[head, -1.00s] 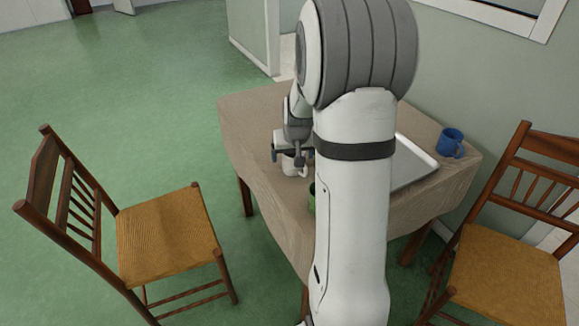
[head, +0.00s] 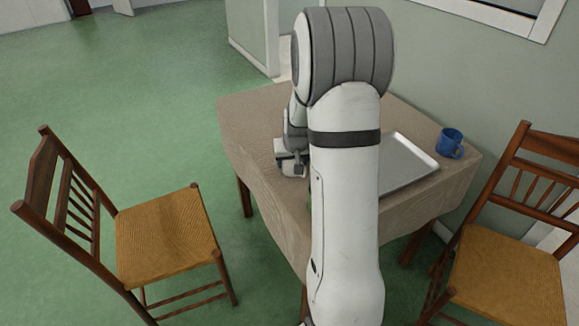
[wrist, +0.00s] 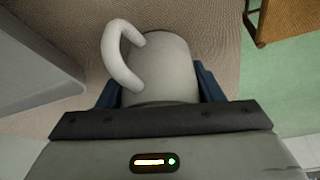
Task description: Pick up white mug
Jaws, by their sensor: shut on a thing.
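The white mug (wrist: 165,60) is close up in the wrist view, with its handle toward the upper left. My gripper (wrist: 160,85) has its blue fingers on either side of the mug and is shut on it. In the head view my gripper (head: 290,165) is low over the left part of the table (head: 250,120). The mug is mostly hidden there behind my gripper. I cannot tell whether the mug touches the table.
A grey tray (head: 425,155) lies on the table right of my arm. A blue mug (head: 449,143) stands near the table's right corner. Wooden chairs stand left (head: 165,235) and right (head: 505,275).

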